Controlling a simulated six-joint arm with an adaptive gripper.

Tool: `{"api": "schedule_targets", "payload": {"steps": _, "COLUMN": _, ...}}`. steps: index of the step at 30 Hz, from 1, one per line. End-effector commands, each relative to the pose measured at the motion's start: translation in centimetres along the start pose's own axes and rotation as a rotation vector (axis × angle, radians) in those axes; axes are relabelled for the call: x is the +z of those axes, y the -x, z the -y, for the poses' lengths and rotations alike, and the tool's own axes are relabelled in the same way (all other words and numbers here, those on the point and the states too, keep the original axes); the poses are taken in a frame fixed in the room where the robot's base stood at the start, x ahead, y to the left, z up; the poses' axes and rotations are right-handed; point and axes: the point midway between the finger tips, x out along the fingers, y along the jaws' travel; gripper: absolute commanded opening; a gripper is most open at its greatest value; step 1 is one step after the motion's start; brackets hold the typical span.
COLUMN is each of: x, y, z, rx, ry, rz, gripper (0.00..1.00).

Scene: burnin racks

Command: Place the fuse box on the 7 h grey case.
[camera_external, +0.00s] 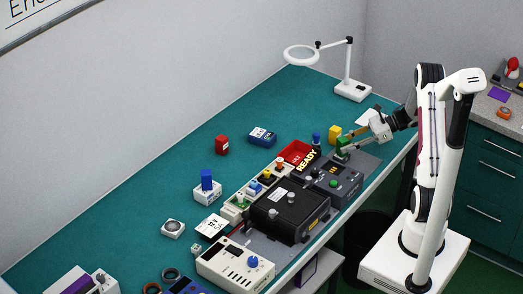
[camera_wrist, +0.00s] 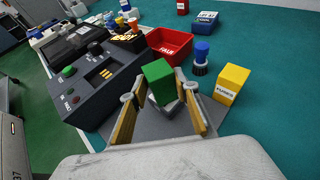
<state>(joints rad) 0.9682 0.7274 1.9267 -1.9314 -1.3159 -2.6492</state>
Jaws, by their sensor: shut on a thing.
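The fuse box is a small yellow box marked FUSES (camera_wrist: 232,84), standing upright on the table to the right of my gripper (camera_wrist: 162,101) in the wrist view. In the external view the yellow box (camera_external: 335,132) is just behind my gripper (camera_external: 347,149). My gripper is shut on a green block (camera_wrist: 158,76), not on the fuse box. The green block (camera_external: 342,143) is near the far end of the dark grey device. I cannot read a 7 h mark on any case.
A dark grey device with a green button (camera_wrist: 68,71) lies left of my gripper. A black case (camera_external: 290,212) stands further along the bench.

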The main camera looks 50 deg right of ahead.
Motion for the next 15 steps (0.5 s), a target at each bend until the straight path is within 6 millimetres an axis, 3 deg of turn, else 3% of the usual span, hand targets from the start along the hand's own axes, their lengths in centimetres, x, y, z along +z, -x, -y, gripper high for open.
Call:
{"api": "schedule_targets", "payload": {"steps": 12, "x": -0.25, "y": -0.1, "z": 0.01, "rx": 0.0, "ry": 0.0, "rz": 0.0, "gripper": 0.09}}
{"api": "schedule_targets", "payload": {"steps": 13, "x": -0.25, "y": -0.1, "z": 0.01, "rx": 0.0, "ry": 0.0, "rz": 0.0, "gripper": 0.35}}
{"api": "schedule_targets", "payload": {"steps": 15, "x": -0.23, "y": -0.09, "z": 0.01, "rx": 0.0, "ry": 0.0, "rz": 0.0, "gripper": 0.48}}
